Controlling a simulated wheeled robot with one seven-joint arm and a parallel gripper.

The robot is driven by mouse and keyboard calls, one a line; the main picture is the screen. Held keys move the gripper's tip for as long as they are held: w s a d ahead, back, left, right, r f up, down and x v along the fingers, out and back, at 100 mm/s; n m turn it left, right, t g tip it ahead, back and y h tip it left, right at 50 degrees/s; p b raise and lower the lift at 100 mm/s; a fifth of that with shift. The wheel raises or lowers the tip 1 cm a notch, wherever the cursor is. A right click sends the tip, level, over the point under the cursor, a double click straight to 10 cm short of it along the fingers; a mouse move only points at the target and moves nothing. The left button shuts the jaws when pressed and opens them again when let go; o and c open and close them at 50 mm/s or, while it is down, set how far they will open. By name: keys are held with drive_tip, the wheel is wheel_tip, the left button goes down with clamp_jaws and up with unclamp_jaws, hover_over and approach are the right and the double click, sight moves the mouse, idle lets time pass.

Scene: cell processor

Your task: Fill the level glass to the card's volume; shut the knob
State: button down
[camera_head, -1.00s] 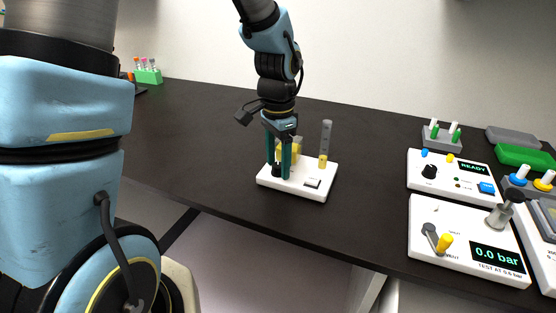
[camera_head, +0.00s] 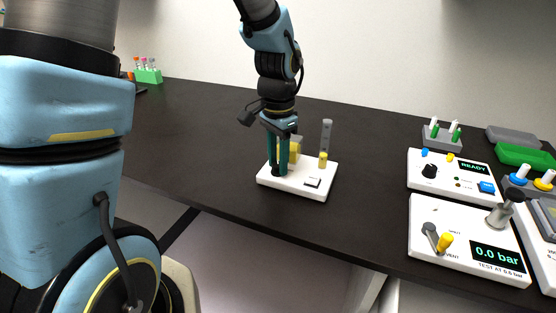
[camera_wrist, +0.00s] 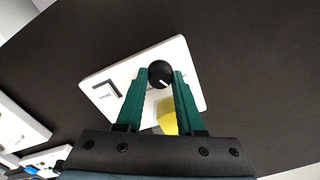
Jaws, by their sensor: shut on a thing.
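In the wrist view, the knob (camera_wrist: 160,73), with a white pointer line, sits between the fingertips (camera_wrist: 159,82).
To the right are a white panel reading READY (camera_head: 425,184) and a white panel reading 0.0 bar (camera_head: 440,262) with a lever. A grey rack (camera_head: 441,144) and a green tray (camera_head: 525,157) stand behind them. Open bench lies left of the unit.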

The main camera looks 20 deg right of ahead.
sight(278, 164)
drive_tip(key=n, duration=0.3)
drive_tip(key=shift+n, duration=0.4)
drive_tip(key=c, duration=0.5)
unclamp_jaws()
wheel_tip(278, 164, up, 11)
drive_tip(key=shift+f+b, duration=0.1)
drive_tip(key=shift+b, duration=0.8)
drive_tip(key=a+f+n, duration=0.3)
drive_tip(key=a, duration=0.5)
drive_tip(key=a+f+n+t, duration=0.1)
drive_tip(key=a+f+n, duration=0.2)
drive_tip(key=a, duration=0.6)
drive_tip(key=w+a+f+n, duration=0.1)
drive_tip(key=a+f+n, duration=0.2)
drive_tip(key=a, duration=0.5)
drive_tip(key=shift+a+t, duration=0.3)
drive_tip(key=shift+a, duration=0.1)
